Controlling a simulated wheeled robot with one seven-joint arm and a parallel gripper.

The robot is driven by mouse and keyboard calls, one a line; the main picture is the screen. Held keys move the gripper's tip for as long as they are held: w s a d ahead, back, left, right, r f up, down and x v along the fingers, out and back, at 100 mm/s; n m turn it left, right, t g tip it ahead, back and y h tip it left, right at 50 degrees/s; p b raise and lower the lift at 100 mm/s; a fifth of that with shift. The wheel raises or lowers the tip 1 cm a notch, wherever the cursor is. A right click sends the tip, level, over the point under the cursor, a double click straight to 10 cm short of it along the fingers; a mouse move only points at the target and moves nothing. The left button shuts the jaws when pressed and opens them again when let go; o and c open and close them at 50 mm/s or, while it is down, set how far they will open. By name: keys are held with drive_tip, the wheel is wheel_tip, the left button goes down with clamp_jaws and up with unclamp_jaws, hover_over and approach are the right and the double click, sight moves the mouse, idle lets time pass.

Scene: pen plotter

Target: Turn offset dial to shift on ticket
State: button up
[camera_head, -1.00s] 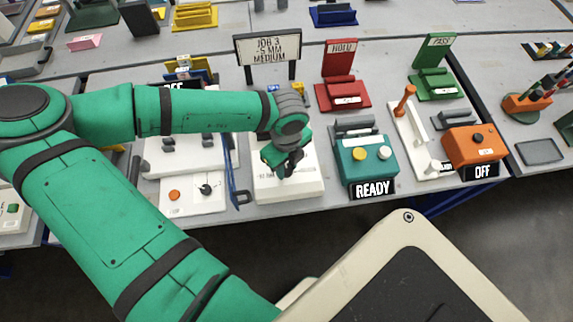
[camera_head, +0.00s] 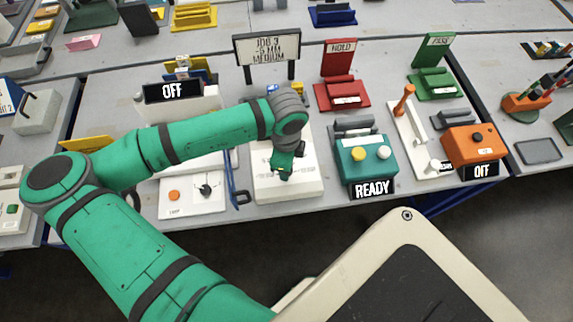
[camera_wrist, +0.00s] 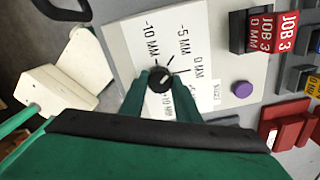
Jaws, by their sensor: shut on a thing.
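The offset dial is a small black knob (camera_wrist: 160,79) on a white panel, printed with millimetre marks such as -10 MM, -5 MM and 0 MM that read turned in the wrist view. My gripper (camera_wrist: 161,84) is shut on the dial, one green finger on each side. A thin light line shows on the knob; I cannot tell exactly which mark it points to. In the head view my gripper (camera_head: 282,174) hides the dial on the white box (camera_head: 299,189). The ticket sign (camera_head: 267,50) behind it reads JOB 3, -5 MM, MEDIUM.
A purple button (camera_wrist: 242,89) sits on the panel beside the dial. An orange OFF box (camera_head: 473,146) stands farther right.

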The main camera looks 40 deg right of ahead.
drive_tip(key=shift+n, duration=1)
drive_tip(key=o, duration=1)
drive_tip(key=shift+o, duration=0.2)
wheel_tip(320, 180, up, 11)
drive_tip(key=shift+f, duration=0.1)
